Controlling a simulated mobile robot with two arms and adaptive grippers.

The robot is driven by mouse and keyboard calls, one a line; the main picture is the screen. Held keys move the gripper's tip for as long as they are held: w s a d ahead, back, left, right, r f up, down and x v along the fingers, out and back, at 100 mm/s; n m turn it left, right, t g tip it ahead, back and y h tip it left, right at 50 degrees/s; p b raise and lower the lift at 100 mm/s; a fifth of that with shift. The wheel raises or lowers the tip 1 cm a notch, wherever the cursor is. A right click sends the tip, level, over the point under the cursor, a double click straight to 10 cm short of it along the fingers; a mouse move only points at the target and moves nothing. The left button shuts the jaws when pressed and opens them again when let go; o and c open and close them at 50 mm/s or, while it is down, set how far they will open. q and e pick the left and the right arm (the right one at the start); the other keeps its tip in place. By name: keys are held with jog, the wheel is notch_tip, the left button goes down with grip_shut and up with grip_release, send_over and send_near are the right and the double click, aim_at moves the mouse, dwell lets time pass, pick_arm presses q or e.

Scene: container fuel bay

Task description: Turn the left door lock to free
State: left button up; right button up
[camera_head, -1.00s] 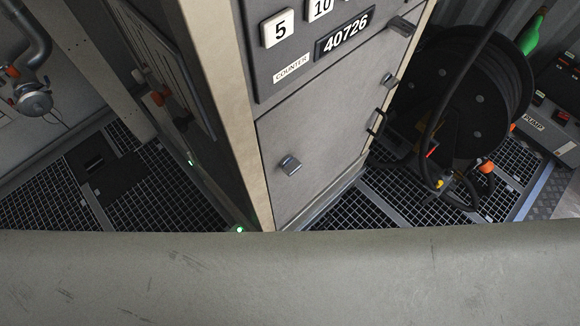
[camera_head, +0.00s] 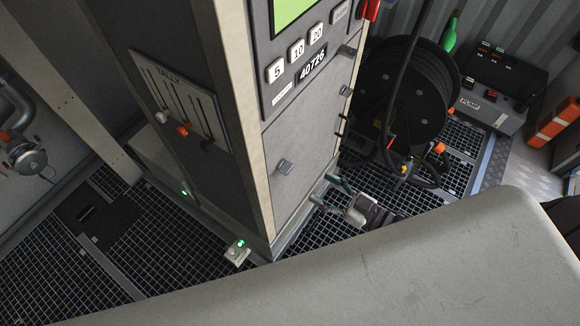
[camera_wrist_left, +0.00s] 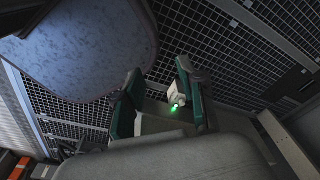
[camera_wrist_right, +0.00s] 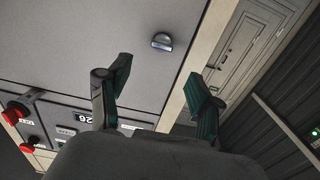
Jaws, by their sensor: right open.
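The door lock is a small silver turn-knob (camera_head: 286,167) on the lower grey door (camera_head: 312,150) of the cabinet, near its left edge. In the right wrist view, a silver knob (camera_wrist_right: 162,41) shows on a grey panel, beyond and between the fingertips. My right gripper (camera_head: 327,192) is open and empty, below and right of the knob and apart from it. Its two fingers also show spread in the right wrist view (camera_wrist_right: 160,76). My left gripper (camera_wrist_left: 157,75) shows two spread, empty fingers in the left wrist view. It is not visible in the head view.
A second small knob (camera_head: 345,91) sits on the door's right side. A hose reel (camera_head: 405,100) stands right of the cabinet, with a pump box (camera_head: 490,100) beyond. A small box with a green light (camera_head: 238,252) is at the cabinet foot. Grating floor surrounds it.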

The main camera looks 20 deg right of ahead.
aim_at(290, 170)
jog(key=p+x, duration=0.1)
jog(key=x, duration=0.8)
jog(key=shift+w+a+r+p, duration=0.1)
jog(key=shift+a+p, duration=0.1)
jog(key=shift+p, duration=0.2)
jog(key=shift+w+a, duration=0.2)
jog(key=shift+w, duration=0.1)
pick_arm(q)
jog(key=shift+s+a+r, duration=0.3)
jog(key=shift+s+r, duration=0.2)
jog(key=shift+s+a+r, duration=0.25)
jog(key=shift+s+r, duration=0.2)
jog(key=shift+r, duration=0.05)
jog(key=shift+w, duration=0.15)
pick_arm(e)
jog(key=c, duration=1.1)
pick_arm(q)
jog(key=shift+w, duration=0.1)
pick_arm(e)
jog(key=shift+c, duration=0.2)
